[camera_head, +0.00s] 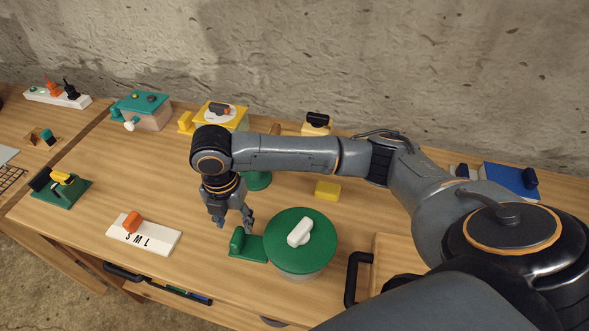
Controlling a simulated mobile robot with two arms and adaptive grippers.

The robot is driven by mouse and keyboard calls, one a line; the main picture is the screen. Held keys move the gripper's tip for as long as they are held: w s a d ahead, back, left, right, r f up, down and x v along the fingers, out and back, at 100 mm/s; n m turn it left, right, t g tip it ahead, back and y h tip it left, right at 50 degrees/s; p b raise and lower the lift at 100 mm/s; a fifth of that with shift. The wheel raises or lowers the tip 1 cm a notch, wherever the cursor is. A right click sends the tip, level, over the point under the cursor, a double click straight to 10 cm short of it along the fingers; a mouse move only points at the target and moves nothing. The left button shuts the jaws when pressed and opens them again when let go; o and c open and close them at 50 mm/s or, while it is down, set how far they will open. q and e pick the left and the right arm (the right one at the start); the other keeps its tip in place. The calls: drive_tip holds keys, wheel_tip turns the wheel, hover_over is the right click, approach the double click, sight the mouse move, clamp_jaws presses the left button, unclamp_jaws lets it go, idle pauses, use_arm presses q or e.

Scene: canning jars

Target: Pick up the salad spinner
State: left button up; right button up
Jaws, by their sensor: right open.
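What looks like the salad spinner (311,253) stands at the front of the wooden table. It has a round green lid with a white handle on top and a pale body below. My right gripper (235,222) points down, open and empty, to the left of the spinner and apart from its lid. The gripper is near a green block with a rounded upright piece (246,247), which sits beside the spinner. I cannot tell whether the fingers touch that block. My left gripper is not in view.
A white board marked S M L (157,238) lies to the left. A yellow block (327,191) and a partly hidden green object (257,181) are behind. A wooden board with a black handle (388,264) is at right. A concrete wall (400,70) bounds the back.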

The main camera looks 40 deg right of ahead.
sight(237, 235)
drive_tip(key=f, duration=0.3)
drive_tip(key=shift+w, duration=0.25)
drive_tip(key=shift+w+f+p, duration=0.15)
drive_tip(key=shift+f+p, duration=0.4)
drive_tip(key=shift+f, duration=0.35)
wheel_tip(237, 235, down, 4)
drive_tip(key=shift+p, duration=0.55)
drive_tip(key=c, duration=0.9)
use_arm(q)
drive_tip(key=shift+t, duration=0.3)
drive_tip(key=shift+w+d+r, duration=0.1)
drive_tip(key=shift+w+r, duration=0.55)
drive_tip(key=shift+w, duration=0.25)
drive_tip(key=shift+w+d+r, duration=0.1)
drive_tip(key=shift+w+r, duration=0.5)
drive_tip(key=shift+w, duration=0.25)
use_arm(e)
clamp_jaws()
